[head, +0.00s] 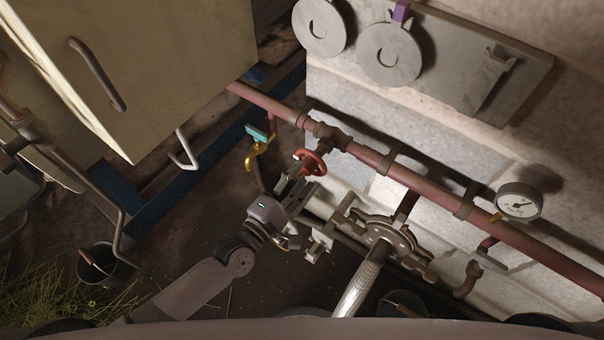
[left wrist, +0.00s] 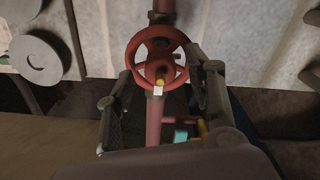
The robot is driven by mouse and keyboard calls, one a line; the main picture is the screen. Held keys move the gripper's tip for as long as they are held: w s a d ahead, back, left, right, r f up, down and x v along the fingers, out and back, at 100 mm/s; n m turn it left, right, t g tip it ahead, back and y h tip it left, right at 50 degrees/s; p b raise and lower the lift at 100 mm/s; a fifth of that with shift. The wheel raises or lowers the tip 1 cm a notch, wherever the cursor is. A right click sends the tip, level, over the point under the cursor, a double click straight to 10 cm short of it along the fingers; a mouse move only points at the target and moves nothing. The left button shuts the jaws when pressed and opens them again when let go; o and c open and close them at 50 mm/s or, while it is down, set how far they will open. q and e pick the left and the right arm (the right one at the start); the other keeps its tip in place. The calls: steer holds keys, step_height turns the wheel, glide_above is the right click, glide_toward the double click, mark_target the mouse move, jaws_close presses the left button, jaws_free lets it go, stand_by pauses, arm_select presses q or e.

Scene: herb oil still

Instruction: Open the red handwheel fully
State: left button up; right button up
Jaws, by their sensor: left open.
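The red handwheel (head: 312,162) sits on a valve below the red pipe in the head view. It also shows in the left wrist view (left wrist: 137,46), face on, with a white and yellow mark at its hub. My left gripper (head: 291,184) is right at the wheel. In the left wrist view its two open fingers (left wrist: 155,84) stand on either side of the wheel's lower part, and the right finger is close to the rim. I cannot tell whether either finger touches it. My right gripper is not in view.
A red pipe (head: 380,162) runs along the stone wall, with a pressure gauge (head: 519,202) at right. A teal-handled yellow tap (head: 256,146) hangs just left of the wheel. A flanged fitting (head: 385,236) lies to the right. A pale cabinet (head: 150,70) stands at upper left and a bucket (head: 105,266) at lower left.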

arm_select(q)
steer(key=v, duration=1)
steer(key=shift+s+a, duration=0.2)
steer(key=shift+s, duration=0.05)
